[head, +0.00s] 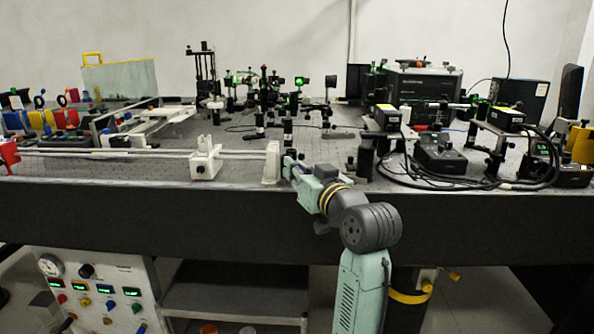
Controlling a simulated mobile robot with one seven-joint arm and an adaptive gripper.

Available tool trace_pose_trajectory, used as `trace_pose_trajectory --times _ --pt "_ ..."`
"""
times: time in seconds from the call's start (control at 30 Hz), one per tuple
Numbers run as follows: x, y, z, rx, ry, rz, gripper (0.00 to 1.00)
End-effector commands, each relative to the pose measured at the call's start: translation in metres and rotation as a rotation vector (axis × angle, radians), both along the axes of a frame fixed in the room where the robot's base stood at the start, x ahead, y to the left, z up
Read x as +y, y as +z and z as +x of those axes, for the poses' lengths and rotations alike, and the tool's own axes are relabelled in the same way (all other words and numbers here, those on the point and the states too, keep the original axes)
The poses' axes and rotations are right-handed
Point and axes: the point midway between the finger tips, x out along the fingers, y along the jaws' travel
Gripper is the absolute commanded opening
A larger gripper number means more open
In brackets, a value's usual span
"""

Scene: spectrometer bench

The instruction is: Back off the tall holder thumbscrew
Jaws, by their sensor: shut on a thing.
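The tall white holder (272,161) stands upright at the right end of the long white rail (120,154), near the front of the bench. My gripper (287,164) reaches in from the lower right to the right side of this holder. Its jaws are shut at the place of the thumbscrew. The thumbscrew itself is hidden by the jaws and too small to make out. A shorter, wider white holder (205,164) sits on the same rail to the left.
Black optics posts (365,155) and a small dark part (325,171) stand just right of my gripper. Black cables (400,175) loop farther right. Optics mounts (265,95) crowd the back.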

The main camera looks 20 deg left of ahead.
Motion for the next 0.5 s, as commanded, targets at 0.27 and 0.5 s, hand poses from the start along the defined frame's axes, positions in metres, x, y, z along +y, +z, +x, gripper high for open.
trace_pose_trajectory --times 0.27,0.5 --pt "0.0012 -0.0001 -0.0011 0.0 0.004 0.0 0.0" --pt "0.0009 -0.0002 -0.0007 0.001 0.003 0.0 0.27"
